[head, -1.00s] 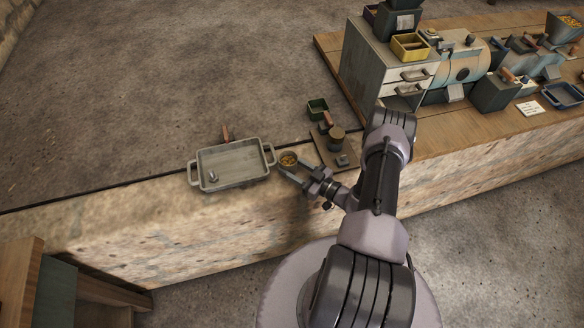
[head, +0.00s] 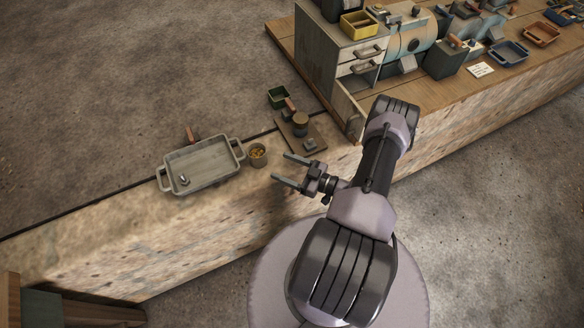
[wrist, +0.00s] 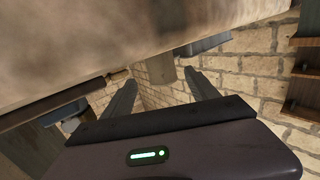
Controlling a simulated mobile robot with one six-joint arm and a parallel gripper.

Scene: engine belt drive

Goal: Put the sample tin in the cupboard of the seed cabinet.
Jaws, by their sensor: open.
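The sample tin (head: 257,155) looks like a small round brown tin with yellow contents. It stands upright on the stone ledge, just right of the grey tray. My gripper (head: 281,167) is open and empty, a short gap right of the tin, with its fingers pointing towards it. In the wrist view, a grey-brown cylinder (wrist: 160,68), probably the tin, shows beyond and between the open fingertips (wrist: 161,78). The seed cabinet (head: 316,58) stands on the wooden bench at the upper right. Its low cupboard door (head: 348,113) stands open; the inside is mostly hidden.
The grey two-handled tray (head: 203,166) holds a small metal piece. A brown board (head: 318,133) with a round jar (head: 301,122) lies between tin and cabinet. A yellow bin (head: 358,25) sits on the cabinet.

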